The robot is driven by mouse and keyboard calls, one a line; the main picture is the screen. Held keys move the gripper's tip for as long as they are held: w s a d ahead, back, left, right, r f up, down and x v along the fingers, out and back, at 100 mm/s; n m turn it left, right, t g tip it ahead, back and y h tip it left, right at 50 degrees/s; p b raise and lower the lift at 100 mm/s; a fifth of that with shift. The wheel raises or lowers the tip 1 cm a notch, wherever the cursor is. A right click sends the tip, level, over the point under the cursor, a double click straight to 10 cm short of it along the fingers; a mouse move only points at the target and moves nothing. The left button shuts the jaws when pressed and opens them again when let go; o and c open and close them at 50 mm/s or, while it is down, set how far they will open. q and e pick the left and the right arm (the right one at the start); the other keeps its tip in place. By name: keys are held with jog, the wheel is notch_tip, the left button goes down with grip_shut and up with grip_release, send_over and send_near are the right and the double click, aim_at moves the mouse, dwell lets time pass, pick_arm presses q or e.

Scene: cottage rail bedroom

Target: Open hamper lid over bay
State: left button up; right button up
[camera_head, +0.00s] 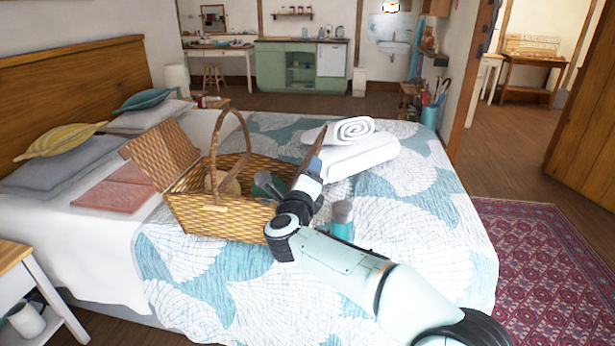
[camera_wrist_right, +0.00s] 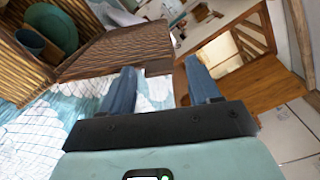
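The wicker hamper (camera_head: 225,212) stands on the bed with its handle (camera_head: 214,150) upright. Its left lid (camera_head: 162,153) is raised and leans outward to the left. Its right lid (camera_head: 312,151) is also raised, seen nearly edge-on beside my right gripper (camera_head: 309,177). In the right wrist view this lid (camera_wrist_right: 115,50) stands just beyond the fingertips, with the open hamper at upper left. My right gripper's fingers are apart; I cannot tell whether they touch the lid. A tan round item (camera_head: 223,184) and a dark teal item (camera_head: 268,186) are inside. My left gripper is not in view.
White towels (camera_head: 358,157), one rolled, lie right of the hamper. A teal bottle (camera_head: 342,220) stands on the bed close to my right arm. Pillows (camera_head: 62,140) and a pink cloth (camera_head: 115,190) lie to the left. The quilt at front right is clear.

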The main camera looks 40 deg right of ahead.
pick_arm(q)
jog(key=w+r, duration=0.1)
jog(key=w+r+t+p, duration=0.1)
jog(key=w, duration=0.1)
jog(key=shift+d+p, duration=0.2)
jog(key=shift+p, duration=0.1)
pick_arm(e)
jog(key=v, duration=1.3)
jog(key=shift+s, duration=0.15)
jog(key=shift+a, duration=0.1)
